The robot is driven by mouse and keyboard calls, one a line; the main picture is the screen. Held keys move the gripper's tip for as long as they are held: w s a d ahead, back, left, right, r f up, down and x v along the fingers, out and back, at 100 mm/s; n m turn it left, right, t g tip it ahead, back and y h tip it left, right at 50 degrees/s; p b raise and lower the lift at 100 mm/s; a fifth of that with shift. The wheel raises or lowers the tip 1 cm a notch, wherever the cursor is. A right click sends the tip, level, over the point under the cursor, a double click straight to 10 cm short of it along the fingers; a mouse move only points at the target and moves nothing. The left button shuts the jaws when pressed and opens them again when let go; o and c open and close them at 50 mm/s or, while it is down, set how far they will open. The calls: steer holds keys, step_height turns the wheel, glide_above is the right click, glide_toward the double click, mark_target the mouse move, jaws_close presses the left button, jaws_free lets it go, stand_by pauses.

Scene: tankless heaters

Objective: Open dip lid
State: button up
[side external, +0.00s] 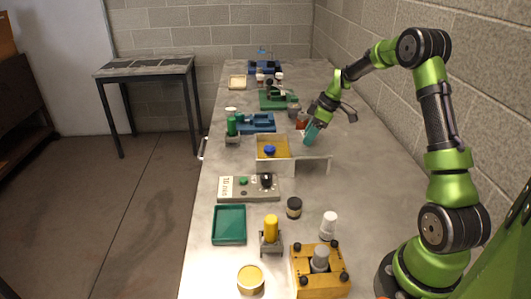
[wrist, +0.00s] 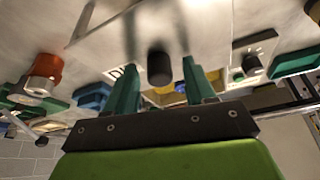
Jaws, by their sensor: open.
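The dip station is a pale box (side external: 258,164) in the middle of the bench. A yellow-brown panel (side external: 275,153) with a blue knob (side external: 269,150) shows at its top; it looks like the lid, lying on the box. My gripper (side external: 309,135) points down to the right of and behind the box, apart from the knob. In the wrist view its two teal fingers (wrist: 158,68) are spread with nothing clearly held. A dark cylinder (wrist: 160,68) appears between them; its distance cannot be told. A partly hidden label beginning "DI" (wrist: 122,74) and part of a yellow surface (wrist: 163,98) show behind the fingers.
A pale legged shelf (side external: 312,160) adjoins the box on the right. A grey timer box (side external: 235,192) stands in front, with a dark jar (side external: 294,207) beside it. A blue tray (side external: 258,122) and red-orange container (side external: 302,121) are near my gripper. Bench by the right wall is clear.

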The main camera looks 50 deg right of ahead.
steer(key=v, duration=1.7)
steer(key=shift+f, duration=0.1)
steer(key=s+a+m+t, duration=0.1)
steer(key=s+a+m, duration=0.4)
steer(key=a, duration=1)
steer(key=s+a+m+t, duration=0.2)
steer(key=s+a+m, duration=0.3)
steer(key=s+a, duration=0.5)
steer(key=a, duration=0.6)
steer(key=shift+s, duration=0.25)
